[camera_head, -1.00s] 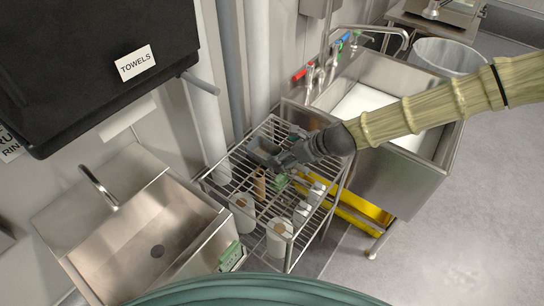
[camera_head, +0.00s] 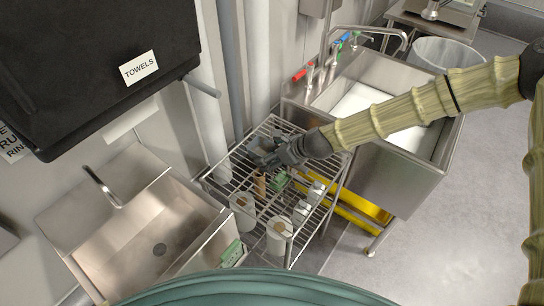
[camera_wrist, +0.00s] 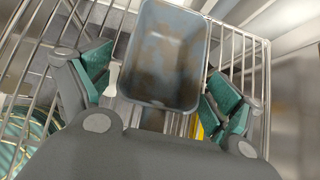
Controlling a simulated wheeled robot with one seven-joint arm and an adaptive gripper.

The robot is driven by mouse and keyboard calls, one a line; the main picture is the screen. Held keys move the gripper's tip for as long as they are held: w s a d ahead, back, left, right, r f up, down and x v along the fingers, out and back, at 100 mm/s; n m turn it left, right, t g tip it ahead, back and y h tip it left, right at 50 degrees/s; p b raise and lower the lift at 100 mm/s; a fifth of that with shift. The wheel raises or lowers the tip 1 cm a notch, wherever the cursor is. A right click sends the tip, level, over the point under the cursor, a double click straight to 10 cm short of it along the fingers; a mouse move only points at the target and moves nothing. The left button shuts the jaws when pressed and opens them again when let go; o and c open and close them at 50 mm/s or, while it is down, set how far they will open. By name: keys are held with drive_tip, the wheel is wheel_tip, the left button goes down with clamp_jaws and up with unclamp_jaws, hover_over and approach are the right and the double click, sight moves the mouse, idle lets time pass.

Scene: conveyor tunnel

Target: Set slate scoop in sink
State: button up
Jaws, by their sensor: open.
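The slate scoop (camera_wrist: 166,58) is a blue-grey, open-topped rectangular bowl with brown smudges inside. In the wrist view it lies between the spread, green-padded fingers of my gripper (camera_wrist: 158,88), with gaps on both sides. In the head view the scoop (camera_head: 261,147) is partly hidden by my gripper (camera_head: 272,156) over the wire rack's top shelf. I cannot tell whether it rests on the wires. A small steel sink (camera_head: 118,262) is at the lower left, empty. A larger deep sink (camera_head: 412,172) stands at the right, with a white surface inside.
The wire rack (camera_head: 291,238) stands between the sinks. White paper rolls (camera_head: 280,238), a brown bottle (camera_head: 260,185) and a green item (camera_head: 279,181) are on it. Taps (camera_head: 322,60) rise behind the large sink. A black towel dispenser (camera_head: 95,65) overhangs the small sink.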

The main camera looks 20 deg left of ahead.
drive_tip(key=c, duration=1.3)
drive_tip(key=shift+r, duration=0.15)
